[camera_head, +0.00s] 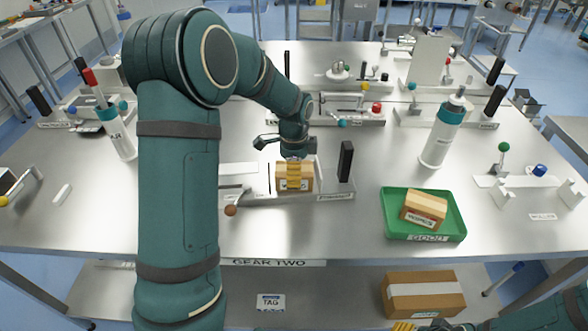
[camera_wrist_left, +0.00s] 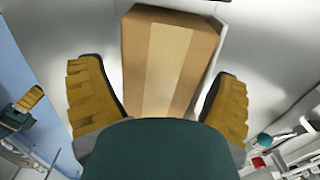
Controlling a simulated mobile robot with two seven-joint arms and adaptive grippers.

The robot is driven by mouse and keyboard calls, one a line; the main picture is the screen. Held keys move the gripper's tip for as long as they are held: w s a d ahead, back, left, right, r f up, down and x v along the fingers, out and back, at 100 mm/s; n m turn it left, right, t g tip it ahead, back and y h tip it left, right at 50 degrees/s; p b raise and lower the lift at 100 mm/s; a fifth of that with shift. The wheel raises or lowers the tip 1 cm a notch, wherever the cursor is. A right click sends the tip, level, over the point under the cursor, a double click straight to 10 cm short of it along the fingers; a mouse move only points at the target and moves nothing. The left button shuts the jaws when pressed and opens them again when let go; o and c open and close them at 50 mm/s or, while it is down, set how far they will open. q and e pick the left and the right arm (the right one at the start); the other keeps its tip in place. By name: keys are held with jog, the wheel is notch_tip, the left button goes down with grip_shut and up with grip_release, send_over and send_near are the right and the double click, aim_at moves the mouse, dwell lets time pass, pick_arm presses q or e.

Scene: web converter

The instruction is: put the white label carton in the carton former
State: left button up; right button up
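A brown carton (camera_head: 306,184) with a pale tape strip sits on a low metal fixture (camera_head: 327,190) with a black upright post, near the table's middle. My left gripper (camera_head: 293,172) is over it, its yellow fingers partly covering it. In the left wrist view the fingers (camera_wrist_left: 160,95) are spread, with the carton (camera_wrist_left: 168,58) beyond and between them; contact cannot be told. Another carton (camera_head: 425,205) with a white label sits tilted in a green tray (camera_head: 422,238) marked GOOD. My right gripper (camera_head: 403,326) shows only as yellow finger parts at the bottom edge.
White bottles stand left (camera_head: 118,138) and right (camera_head: 440,142). Several fixtures with levers and black posts line the back. A green-knobbed fixture (camera_head: 500,172) is at the right. A large carton (camera_head: 424,296) lies on the lower shelf. The table front is mostly clear.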

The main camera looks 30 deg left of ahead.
pick_arm(q)
notch_tip(320, 180, up, 12)
jog(key=p, duration=0.2)
jog(key=shift+r, duration=0.2)
dwell(0.4)
dwell(0.4)
